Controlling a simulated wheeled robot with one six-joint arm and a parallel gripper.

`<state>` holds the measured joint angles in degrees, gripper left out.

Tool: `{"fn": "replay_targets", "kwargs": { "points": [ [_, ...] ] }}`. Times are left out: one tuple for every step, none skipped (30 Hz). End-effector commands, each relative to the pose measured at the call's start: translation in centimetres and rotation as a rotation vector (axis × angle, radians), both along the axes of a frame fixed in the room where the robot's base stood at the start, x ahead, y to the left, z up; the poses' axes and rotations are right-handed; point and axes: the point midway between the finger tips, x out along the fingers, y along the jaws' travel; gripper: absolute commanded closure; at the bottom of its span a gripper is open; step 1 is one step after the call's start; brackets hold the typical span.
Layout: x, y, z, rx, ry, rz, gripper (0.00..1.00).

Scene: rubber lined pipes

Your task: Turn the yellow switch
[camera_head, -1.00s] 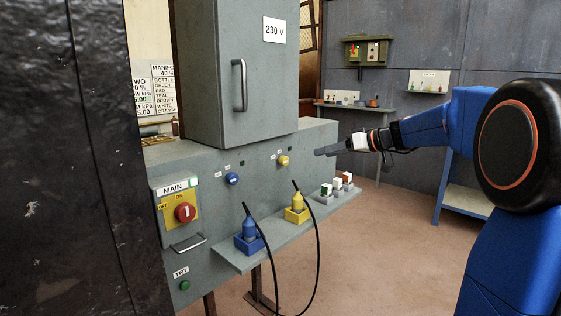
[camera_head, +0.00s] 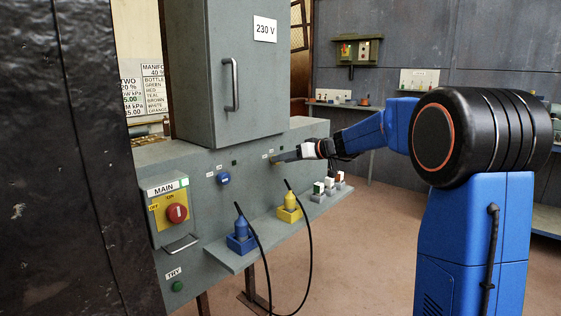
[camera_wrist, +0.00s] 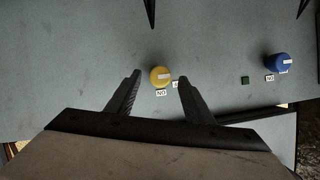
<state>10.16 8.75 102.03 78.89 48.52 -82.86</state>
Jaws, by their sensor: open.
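The yellow switch (camera_wrist: 160,76) is a round knob with a pale bar across it, on the grey panel (camera_wrist: 60,60). In the wrist view it shows between my open gripper's fingertips (camera_wrist: 159,79), with one finger on each side; contact cannot be told. In the head view my gripper (camera_head: 276,158) reaches the panel front from the right and mostly hides the yellow switch. The gripper holds nothing.
A blue switch (camera_head: 223,178) and a small green square (camera_head: 235,163) sit left of the yellow switch. Below, a shelf (camera_head: 228,259) bears blue (camera_head: 241,232) and yellow (camera_head: 290,205) plugs with hanging black cables. A red main switch (camera_head: 177,213) is further left.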

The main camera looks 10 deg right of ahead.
Motion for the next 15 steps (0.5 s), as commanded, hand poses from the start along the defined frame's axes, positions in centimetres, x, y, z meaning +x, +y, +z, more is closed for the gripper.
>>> {"fn": "replay_targets", "kwargs": {
  "points": [
    [0.5,0.5,-0.3,0.000,0.001,0.001,0.53],
    [0.7,0.7,-0.4,0.000,0.001,0.001,0.53],
    [1.0,0.9,-0.5,0.000,-0.001,0.001,0.53],
    [1.1,1.0,-0.6,0.000,-0.001,0.001,0.53],
    [1.3,1.2,-0.6,0.000,-0.001,0.001,0.53],
    [1.5,1.3,-0.7,0.000,-0.001,0.001,0.53],
    [1.6,1.4,-0.8,0.000,-0.001,0.001,0.53],
    [1.6,1.5,-0.8,0.000,-0.001,0.001,0.53],
    [1.7,1.5,-0.9,0.001,-0.001,0.000,0.53],
    [1.8,1.6,-0.9,0.001,-0.001,0.000,0.53],
    [1.8,1.6,-0.9,0.001,-0.001,0.000,0.53],
    [1.8,1.6,-0.9,0.001,-0.001,0.000,0.53],
    [1.8,1.6,-0.9,0.001,-0.001,0.000,0.53],
    [1.8,1.6,-0.9,0.001,-0.001,0.000,0.53],
    [1.8,1.6,-0.9,0.001,-0.001,0.000,0.53]
  ]
}}
